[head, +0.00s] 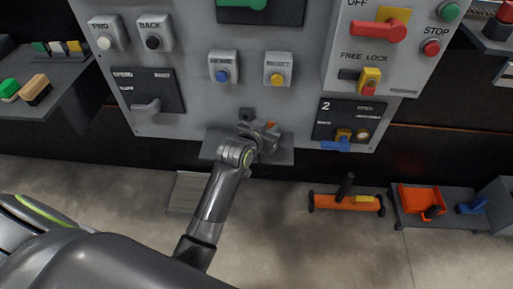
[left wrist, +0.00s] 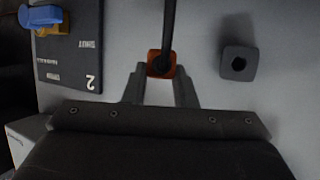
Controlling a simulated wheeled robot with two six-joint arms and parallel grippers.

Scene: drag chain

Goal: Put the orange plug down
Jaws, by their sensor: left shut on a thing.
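The orange plug (head: 270,124) is mostly hidden by my left gripper (head: 262,133) in the head view, in front of the grey panel. In the left wrist view the orange plug (left wrist: 152,69) sits between the two fingertips of my left gripper (left wrist: 160,78), which is shut on it. A black cable or stem runs up from the plug in that view. A dark square socket (head: 246,112) is on the panel beside the gripper, and it also shows empty and apart from the plug in the left wrist view (left wrist: 238,63). My right gripper is not in view.
A small dark shelf (head: 282,157) juts out below the gripper. The panel carries a lever plate marked 2 (head: 350,119), a blue button (head: 222,75) and a yellow button (head: 277,79).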

